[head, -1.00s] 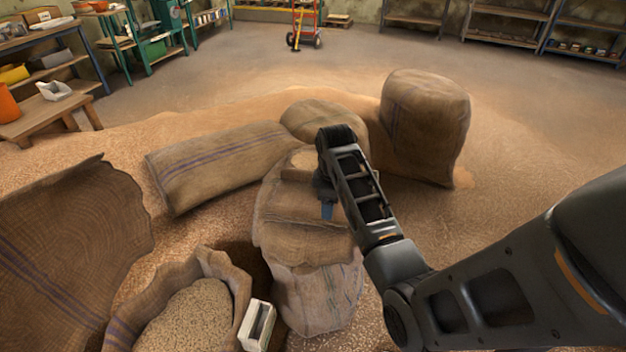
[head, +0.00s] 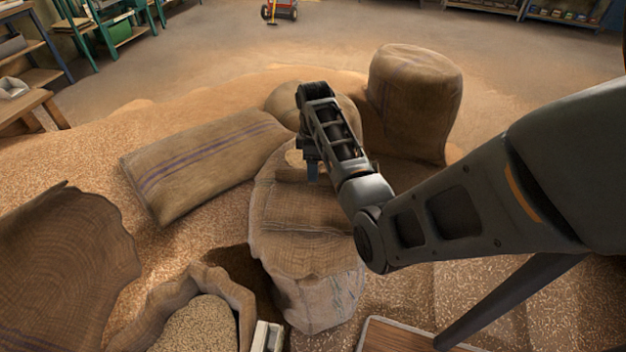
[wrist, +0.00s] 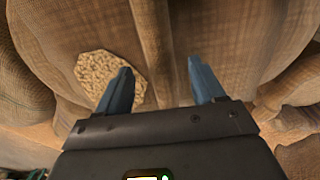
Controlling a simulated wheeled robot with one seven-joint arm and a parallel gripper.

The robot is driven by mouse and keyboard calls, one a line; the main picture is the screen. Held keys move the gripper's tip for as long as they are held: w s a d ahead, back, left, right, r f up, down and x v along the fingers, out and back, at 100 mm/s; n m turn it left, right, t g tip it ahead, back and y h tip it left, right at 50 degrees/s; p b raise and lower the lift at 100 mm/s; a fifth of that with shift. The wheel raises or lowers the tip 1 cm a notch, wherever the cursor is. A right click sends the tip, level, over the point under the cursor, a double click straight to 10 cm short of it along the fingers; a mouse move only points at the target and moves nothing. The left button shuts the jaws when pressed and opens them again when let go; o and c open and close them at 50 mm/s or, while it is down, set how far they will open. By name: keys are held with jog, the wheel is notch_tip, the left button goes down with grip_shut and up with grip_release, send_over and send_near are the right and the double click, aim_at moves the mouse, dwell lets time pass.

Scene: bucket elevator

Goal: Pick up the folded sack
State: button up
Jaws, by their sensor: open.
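A brown burlap piece that looks like the folded sack (head: 305,208) lies flat on top of a standing sack (head: 318,298) in the middle of the head view. A narrow raised fold (wrist: 152,45) shows in the wrist view, and a patch of grain (wrist: 110,75) lies beside it. My gripper (head: 312,172) is over the far end of the burlap, pointing down. In the wrist view its blue fingers (wrist: 160,85) are spread apart. The raised fold runs between them, with nothing clamped. I cannot tell whether the fingertips touch the cloth.
A full striped sack (head: 205,165) lies at left, and a tall sack (head: 412,105) stands behind at right. An open grain sack (head: 195,325) and a white scoop-like box (head: 266,337) are at the front. Loose grain covers the floor around. A hand truck (head: 279,10) stands far back.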

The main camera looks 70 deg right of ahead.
jog(key=shift+w+f, duration=0.1)
jog(key=shift+f, duration=1.35)
jog(key=shift+c, duration=0.2)
grip_shut()
